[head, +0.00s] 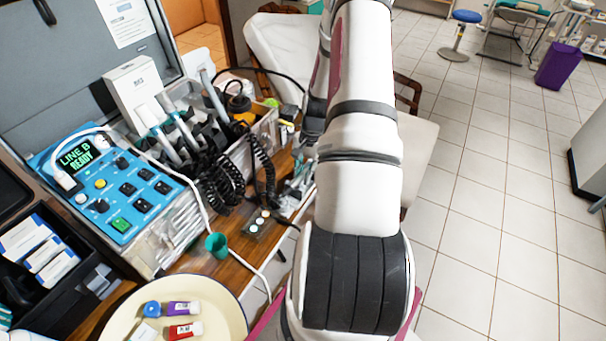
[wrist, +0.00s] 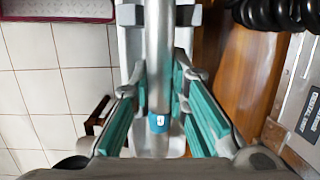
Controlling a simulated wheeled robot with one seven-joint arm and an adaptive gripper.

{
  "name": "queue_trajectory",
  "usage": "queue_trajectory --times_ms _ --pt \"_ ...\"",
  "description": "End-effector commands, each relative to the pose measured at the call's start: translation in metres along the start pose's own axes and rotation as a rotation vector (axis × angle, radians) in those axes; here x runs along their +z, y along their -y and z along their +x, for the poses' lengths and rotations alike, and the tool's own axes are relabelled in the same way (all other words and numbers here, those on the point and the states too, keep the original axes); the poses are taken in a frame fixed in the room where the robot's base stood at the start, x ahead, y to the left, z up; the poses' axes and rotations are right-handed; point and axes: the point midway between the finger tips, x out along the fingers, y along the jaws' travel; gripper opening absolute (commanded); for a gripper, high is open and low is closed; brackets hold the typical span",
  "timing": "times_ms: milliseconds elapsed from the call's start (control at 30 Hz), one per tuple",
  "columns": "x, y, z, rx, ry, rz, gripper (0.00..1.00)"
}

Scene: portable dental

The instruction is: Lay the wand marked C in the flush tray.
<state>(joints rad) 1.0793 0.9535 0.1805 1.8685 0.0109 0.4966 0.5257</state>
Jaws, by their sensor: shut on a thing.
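In the wrist view my gripper (wrist: 160,78) has its teal-padded fingers closed on either side of a grey metal wand (wrist: 158,45). The wand has a blue band (wrist: 158,123) with a small white mark, too small to read as a letter. The wand's far end runs out of the top of the view. A dark-red-rimmed tray (wrist: 62,18) with a pale patterned inside shows at the upper left, apart from the wand; I cannot tell whether it is the flush tray. In the head view my arm hides most of my gripper.
Other wands (head: 181,124) stand in a holder with coiled black cords (head: 222,185) by the blue control unit (head: 112,192). A green cup (head: 216,245) and a cream bowl (head: 115,308) with tubes are nearer. A wooden surface (wrist: 245,85) lies right of the gripper. Tiled floor is open at right.

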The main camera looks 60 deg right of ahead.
Motion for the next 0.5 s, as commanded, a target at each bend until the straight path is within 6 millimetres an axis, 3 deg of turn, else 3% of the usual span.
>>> queue_trajectory --times_ms 233,267,333,500 --pt "-0.0006 -0.0004 0.0015 0.000 0.000 0.001 0.00" --pt "-0.0006 -0.0003 0.0015 0.000 0.000 0.000 0.20" --pt "-0.0005 -0.0003 0.0015 0.000 0.000 0.000 0.36" --pt "-0.0005 -0.0002 0.0015 0.000 0.000 0.000 0.39"
